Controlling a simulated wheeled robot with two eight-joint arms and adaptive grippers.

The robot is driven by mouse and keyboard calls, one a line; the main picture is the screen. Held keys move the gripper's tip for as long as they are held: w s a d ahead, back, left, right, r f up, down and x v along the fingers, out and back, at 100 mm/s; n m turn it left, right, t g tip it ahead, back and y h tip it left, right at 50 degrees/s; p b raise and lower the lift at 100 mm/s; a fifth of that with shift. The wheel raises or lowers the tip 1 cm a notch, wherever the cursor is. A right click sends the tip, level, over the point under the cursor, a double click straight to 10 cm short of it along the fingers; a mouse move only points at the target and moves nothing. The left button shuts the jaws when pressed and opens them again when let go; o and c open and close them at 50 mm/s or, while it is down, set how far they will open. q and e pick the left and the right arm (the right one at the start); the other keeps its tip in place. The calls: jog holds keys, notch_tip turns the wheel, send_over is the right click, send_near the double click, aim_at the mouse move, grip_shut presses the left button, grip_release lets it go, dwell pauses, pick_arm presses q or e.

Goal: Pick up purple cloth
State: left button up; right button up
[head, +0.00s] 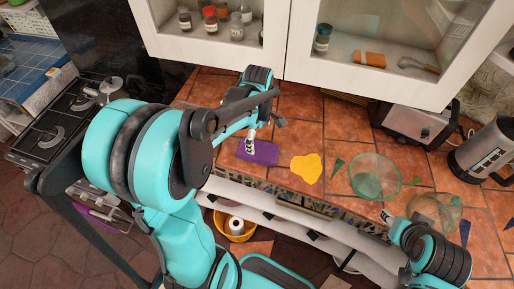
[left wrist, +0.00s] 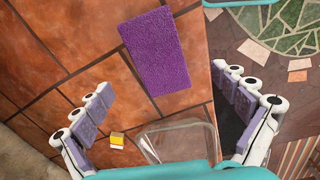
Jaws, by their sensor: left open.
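The purple cloth (head: 262,152) lies flat on the terracotta tile counter, near its front edge. In the left wrist view the purple cloth (left wrist: 155,52) is a textured rectangle ahead of the fingers, with nothing gripping it. My left gripper (head: 250,143) is above the counter by the cloth's left end, and hides a little of it. In the left wrist view my left gripper (left wrist: 163,85) is wide open and empty, with a finger on each side. My right gripper (head: 388,216) shows only as a small tip at the lower right; its jaws cannot be made out.
A yellow cloth (head: 306,168) lies right of the purple one, then a greenish glass bowl (head: 375,185). A toaster (head: 412,122) and kettle (head: 484,152) stand at the right. A clear container (left wrist: 178,142) shows between my left fingers. White cabinets (head: 270,45) hang above the counter.

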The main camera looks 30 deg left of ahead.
aim_at(257, 149)
pick_arm(q)
jog(key=shift+w+a+f+n, duration=0.25)
jog(key=shift+a+f+n, duration=0.2)
jog(key=shift+f+n, duration=0.2)
notch_tip(257, 149, down, 8)
jog(key=b, duration=0.2)
jog(key=shift+w+r+b, duration=0.1)
jog(key=shift+r+b, duration=0.15)
jog(key=shift+b, duration=0.15)
jog(key=c, duration=1.4)
jog(key=shift+o, duration=0.2)
jog(key=shift+r, duration=0.1)
notch_tip(257, 149, up, 4)
jog(key=shift+r+p, duration=0.1)
jog(key=shift+p, duration=0.85)
jog(key=d+r+p, duration=0.2)
jog(key=d+r, duration=0.4)
jog(key=d, duration=0.5)
jog(key=shift+d+r, duration=0.35)
